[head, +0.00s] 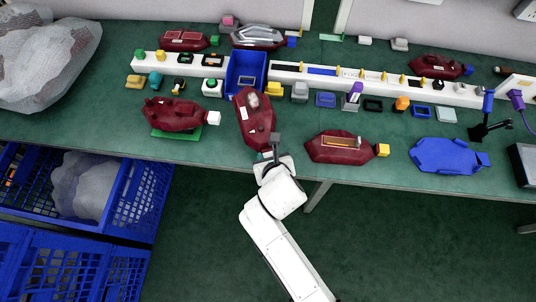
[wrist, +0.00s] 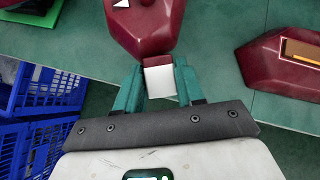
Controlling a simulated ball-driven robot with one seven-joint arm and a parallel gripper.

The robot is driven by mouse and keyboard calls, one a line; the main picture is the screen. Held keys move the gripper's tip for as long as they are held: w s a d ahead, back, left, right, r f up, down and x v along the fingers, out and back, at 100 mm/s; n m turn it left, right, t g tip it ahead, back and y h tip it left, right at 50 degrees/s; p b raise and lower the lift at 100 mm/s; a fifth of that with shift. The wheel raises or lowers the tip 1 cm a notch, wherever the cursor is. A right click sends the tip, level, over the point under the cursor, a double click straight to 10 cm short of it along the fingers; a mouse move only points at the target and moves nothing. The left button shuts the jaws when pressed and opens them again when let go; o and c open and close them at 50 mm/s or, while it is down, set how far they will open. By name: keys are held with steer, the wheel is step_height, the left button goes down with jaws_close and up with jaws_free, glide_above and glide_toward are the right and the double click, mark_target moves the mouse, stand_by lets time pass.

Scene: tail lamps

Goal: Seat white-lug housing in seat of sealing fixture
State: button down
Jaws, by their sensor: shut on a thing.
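A dark red housing (head: 256,128) lies lengthwise toward me at the table's front edge, below the blue bin. In the wrist view the housing (wrist: 145,28) has a white lug (wrist: 159,82) at its near end. My gripper (wrist: 158,88) is shut on this lug, with a teal finger on each side. In the head view my gripper (head: 270,154) mostly hides the lug. Another red housing (head: 172,114) with a white lug (head: 213,118) rests on a green plate (head: 176,133) to the left. An empty blue holder (head: 445,156), shaped like a housing outline, lies at right; I cannot tell whether it is the sealing fixture.
A red housing with a yellow lug (head: 340,147) lies to the right of my gripper. A blue bin (head: 245,72) and a white rail (head: 395,86) with small parts stand behind. A black stand (head: 490,125) is at far right. Blue crates (head: 130,195) stand below left.

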steer(key=s+f+v, duration=0.2)
steer(key=v, duration=1.2)
steer(key=shift+s+d+r+b, duration=0.15)
steer(key=shift+s+d+b, duration=0.05)
steer(key=shift+s+b, duration=0.1)
